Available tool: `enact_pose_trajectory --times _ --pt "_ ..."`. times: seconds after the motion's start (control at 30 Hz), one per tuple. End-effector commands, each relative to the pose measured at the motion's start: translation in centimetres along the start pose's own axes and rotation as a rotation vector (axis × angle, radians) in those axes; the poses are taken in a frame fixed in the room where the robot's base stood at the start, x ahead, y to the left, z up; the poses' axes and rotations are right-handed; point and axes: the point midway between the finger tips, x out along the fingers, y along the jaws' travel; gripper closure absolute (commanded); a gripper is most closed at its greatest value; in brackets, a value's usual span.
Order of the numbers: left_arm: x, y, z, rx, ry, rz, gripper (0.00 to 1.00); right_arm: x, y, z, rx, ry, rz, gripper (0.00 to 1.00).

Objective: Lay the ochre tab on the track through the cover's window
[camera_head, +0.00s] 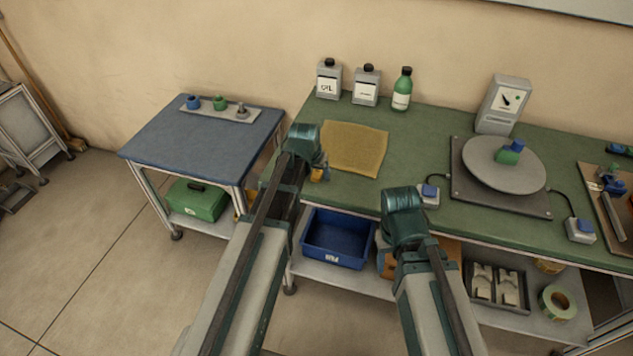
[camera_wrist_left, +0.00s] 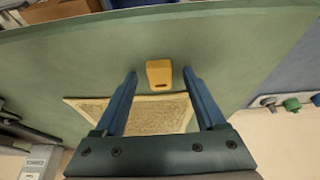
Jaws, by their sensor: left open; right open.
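The ochre tab (camera_wrist_left: 159,73) is a small block with a dark slot, on the green bench top near its edge. It shows in the head view (camera_head: 317,174), partly hidden by my left gripper (camera_head: 322,163). In the left wrist view my left gripper (camera_wrist_left: 160,84) is open, its fingertips on either side of the tab with gaps visible. A round grey disc (camera_head: 487,172) on a dark square plate carries a green and a blue piece. I cannot make out a window or track there. My right gripper (camera_head: 404,205) is over the bench's front edge, its fingers hidden by the wrist.
A tan cloth (camera_head: 355,148) lies beside the tab. Bottles (camera_head: 402,90) and a grey meter box (camera_head: 502,104) stand along the back. Blue-button boxes (camera_head: 428,195) flank the plate. A blue side table (camera_head: 205,145) stands left. Bare green bench lies between cloth and plate.

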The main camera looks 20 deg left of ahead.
Motion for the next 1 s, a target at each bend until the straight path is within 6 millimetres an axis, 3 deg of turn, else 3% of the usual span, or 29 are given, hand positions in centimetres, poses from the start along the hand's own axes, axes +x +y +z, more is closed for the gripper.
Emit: enact_pose_trajectory --times 0.17,0.57,1.0 --pt "-0.10 0.01 -0.03 0.000 0.000 0.000 0.28 -0.10 0.01 0.01 0.000 0.000 0.000 0.50" --pt "-0.10 0.01 -0.02 0.000 0.000 0.000 0.98 -0.10 0.01 0.01 0.000 0.000 0.000 0.50" --pt "-0.36 0.02 -0.13 0.000 0.000 0.000 1.00 -0.38 0.04 0.02 0.000 0.000 0.000 0.50"
